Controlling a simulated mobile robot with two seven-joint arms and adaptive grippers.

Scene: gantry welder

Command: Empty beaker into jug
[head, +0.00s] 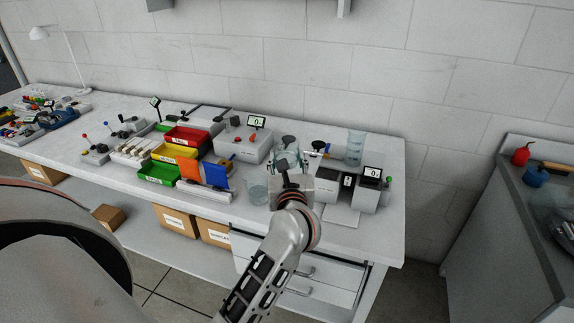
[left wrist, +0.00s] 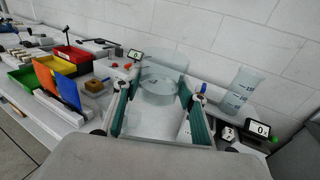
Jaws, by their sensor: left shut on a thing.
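My left gripper (head: 288,165) is over the middle-right of the bench. Its teal-lined fingers (left wrist: 160,103) are shut on a clear, round glass vessel, which looks like the beaker (left wrist: 160,82). The beaker's contents cannot be made out. A taller clear vessel with graduation marks, which looks like the jug (head: 355,146), stands upright at the back right of the bench. The jug also shows to the right of the fingers in the left wrist view (left wrist: 240,91), apart from the beaker. My right gripper is not in view.
Another clear glass (head: 258,190) stands at the front, left of my gripper. A grey device with a display (head: 370,190) stands right of it, in front of the jug. Red, yellow and green bins (head: 158,174) are to the left.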

